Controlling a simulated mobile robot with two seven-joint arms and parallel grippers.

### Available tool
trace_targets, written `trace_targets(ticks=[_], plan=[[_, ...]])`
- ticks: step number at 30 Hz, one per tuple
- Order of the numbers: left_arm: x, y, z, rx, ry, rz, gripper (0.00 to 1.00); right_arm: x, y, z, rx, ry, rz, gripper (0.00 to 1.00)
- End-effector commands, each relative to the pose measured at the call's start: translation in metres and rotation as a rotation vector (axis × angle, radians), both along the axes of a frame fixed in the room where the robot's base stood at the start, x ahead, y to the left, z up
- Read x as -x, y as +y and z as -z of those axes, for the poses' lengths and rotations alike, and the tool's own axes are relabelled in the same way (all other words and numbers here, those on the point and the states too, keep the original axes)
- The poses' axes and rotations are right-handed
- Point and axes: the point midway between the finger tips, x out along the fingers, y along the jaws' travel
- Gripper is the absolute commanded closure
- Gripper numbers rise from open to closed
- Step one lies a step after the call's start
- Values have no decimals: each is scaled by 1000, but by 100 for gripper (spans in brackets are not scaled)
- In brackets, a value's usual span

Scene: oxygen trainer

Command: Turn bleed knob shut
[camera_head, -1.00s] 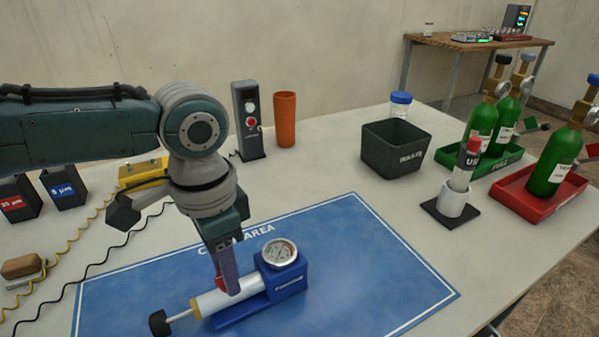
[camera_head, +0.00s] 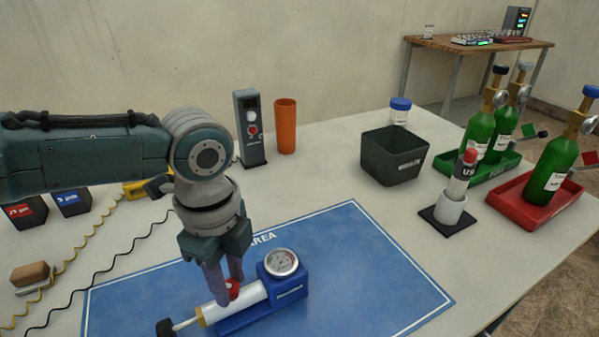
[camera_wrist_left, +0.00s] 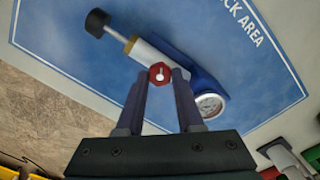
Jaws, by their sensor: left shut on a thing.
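A blue hand pump with a white barrel (camera_head: 238,302), a black plunger handle and a round gauge (camera_head: 281,262) lies on the blue mat. The red bleed knob (camera_head: 232,287) is at the side of the barrel. In the left wrist view the knob (camera_wrist_left: 160,74) is a red hexagon with a white pointer mark. My left gripper (camera_head: 228,288) comes down from above and is shut on the knob, one finger on either side. The left wrist view shows its fingertips (camera_wrist_left: 161,76) beside the knob. The right gripper is not in view.
The blue mat (camera_head: 375,265) is clear right of the pump. Behind stand a dark bin (camera_head: 393,163), an orange cup (camera_head: 286,126) and a black device (camera_head: 250,128). Green bottles in green and red trays (camera_head: 510,205) stand at right. Coiled cables lie at left.

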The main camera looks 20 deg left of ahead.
Motion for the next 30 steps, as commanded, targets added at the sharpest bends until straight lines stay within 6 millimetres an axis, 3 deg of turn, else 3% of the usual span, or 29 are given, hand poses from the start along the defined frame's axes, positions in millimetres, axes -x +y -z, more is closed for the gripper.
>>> trace_targets(ticks=[15,30], plan=[[0,-1,0,2,-2,372,100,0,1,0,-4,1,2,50],[0,-1,-1,2,-2,462,100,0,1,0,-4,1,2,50]])
